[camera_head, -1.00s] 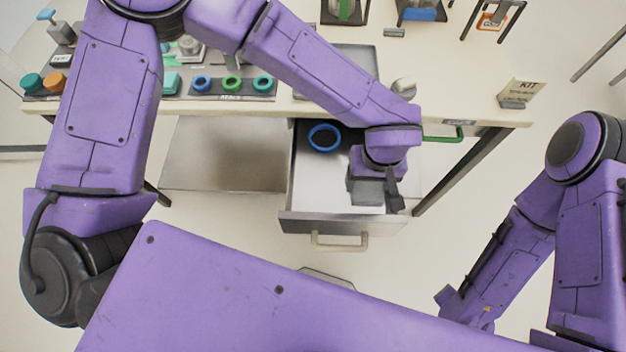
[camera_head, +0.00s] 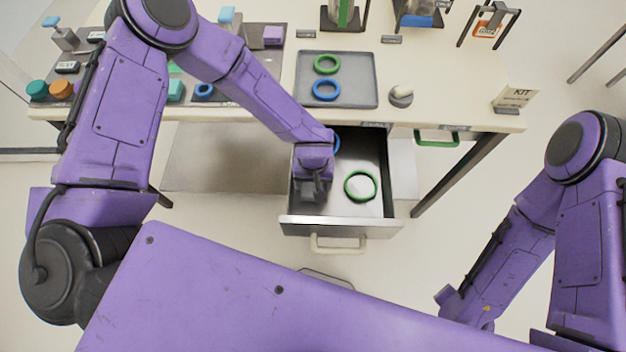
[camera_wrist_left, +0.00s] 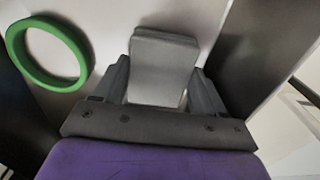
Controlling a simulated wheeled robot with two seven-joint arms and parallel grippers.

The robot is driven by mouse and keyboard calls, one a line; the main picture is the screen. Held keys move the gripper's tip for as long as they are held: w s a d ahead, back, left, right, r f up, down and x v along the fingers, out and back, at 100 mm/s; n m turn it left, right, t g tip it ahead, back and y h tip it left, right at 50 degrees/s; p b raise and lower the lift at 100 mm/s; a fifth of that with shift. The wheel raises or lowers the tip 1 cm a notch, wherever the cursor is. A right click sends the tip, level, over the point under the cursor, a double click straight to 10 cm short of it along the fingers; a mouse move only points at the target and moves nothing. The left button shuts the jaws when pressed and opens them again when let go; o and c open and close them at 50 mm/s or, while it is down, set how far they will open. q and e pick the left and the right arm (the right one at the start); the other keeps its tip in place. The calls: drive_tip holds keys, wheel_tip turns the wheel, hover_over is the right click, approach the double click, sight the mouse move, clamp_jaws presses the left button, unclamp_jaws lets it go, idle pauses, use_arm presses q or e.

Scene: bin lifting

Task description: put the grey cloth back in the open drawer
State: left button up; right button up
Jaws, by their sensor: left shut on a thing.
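The open drawer (camera_head: 378,222) is pulled out from under the table, with its handle facing me. My left gripper (camera_head: 312,192) is over the left part of the drawer. In the left wrist view, the left gripper (camera_wrist_left: 163,80) is shut on the folded grey cloth (camera_wrist_left: 165,62), which shows between its two fingers. In the head view the cloth is mostly hidden by the gripper. I cannot tell whether it touches the drawer floor. My right arm is at the right, but its gripper is out of view.
A green ring (camera_head: 375,183) lies in the drawer, right of my left gripper; it also shows in the left wrist view (camera_wrist_left: 82,72). A blue ring (camera_head: 336,144) is partly hidden by my left arm. On the table, a grey tray (camera_head: 362,70) holds a green and a blue ring.

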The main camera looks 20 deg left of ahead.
sight(314, 185)
use_arm(q)
drive_tip(key=o, duration=0.7)
drive_tip(key=shift+c, duration=0.2)
wheel_tip(314, 185, up, 12)
drive_tip(key=shift+r, duration=0.1)
